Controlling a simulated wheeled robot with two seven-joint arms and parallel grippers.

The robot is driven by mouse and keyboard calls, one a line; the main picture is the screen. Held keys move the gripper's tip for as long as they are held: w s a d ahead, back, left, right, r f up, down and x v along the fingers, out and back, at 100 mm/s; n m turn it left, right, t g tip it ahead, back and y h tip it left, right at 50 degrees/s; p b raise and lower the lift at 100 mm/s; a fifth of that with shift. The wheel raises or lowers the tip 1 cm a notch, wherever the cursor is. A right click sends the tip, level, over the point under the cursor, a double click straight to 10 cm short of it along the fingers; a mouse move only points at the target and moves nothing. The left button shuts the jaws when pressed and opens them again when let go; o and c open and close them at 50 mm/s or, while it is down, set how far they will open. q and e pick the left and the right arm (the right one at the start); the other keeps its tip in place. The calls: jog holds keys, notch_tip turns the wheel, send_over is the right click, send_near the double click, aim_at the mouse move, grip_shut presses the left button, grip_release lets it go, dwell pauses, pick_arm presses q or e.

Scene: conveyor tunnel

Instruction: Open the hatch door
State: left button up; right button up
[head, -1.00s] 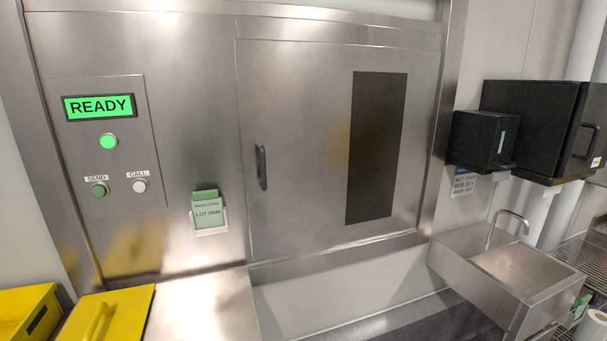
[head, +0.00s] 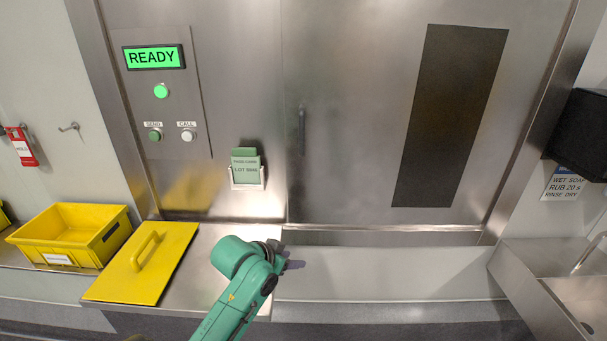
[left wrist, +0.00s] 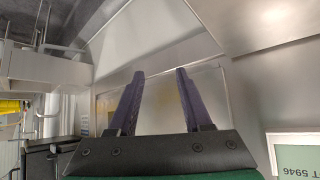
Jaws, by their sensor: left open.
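The hatch door (head: 360,180) is a flat steel panel with a tall dark window (head: 450,115). It looks shut in its steel frame. Its dark upright bar handle (head: 301,130) is near the door's left edge. My left gripper (head: 290,265) shows at the end of my green arm, well below the handle in the picture and apart from it. In the left wrist view its two dark fingers (left wrist: 160,74) are spread with nothing between them. I cannot make out the handle in that view. My right gripper is not in view.
A control panel with a green READY screen (head: 154,57) and a card holder (head: 247,172) are left of the door. A yellow lid (head: 125,275) lies on the ledge beside a yellow bin (head: 110,240). A steel sink (head: 520,275) stands at the lower right.

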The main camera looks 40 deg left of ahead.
pick_arm(q)
jog(key=w+a+r+t, duration=0.1)
jog(key=a+r+t, duration=0.1)
jog(key=r, duration=0.4)
jog(key=w+a+r+t, duration=0.2)
jog(key=r, duration=0.4)
jog(key=t, duration=0.5)
send_near(300, 123)
jog(key=shift+n+y, duration=0.3)
jog(key=shift+y, duration=0.1)
jog(key=w+p, duration=0.2)
jog(key=w, duration=0.1)
jog(key=w+p, duration=0.2)
jog(key=w, duration=0.1)
jog(key=w+r+p, duration=0.1)
jog(key=w+p, duration=0.1)
jog(key=w, duration=0.1)
jog(key=shift+w+a+p, duration=0.15)
jog(key=shift+w+p, duration=0.2)
jog(key=shift+p, duration=0.05)
jog(key=shift+w+f, duration=0.2)
jog(key=shift+w, duration=0.35)
grip_shut()
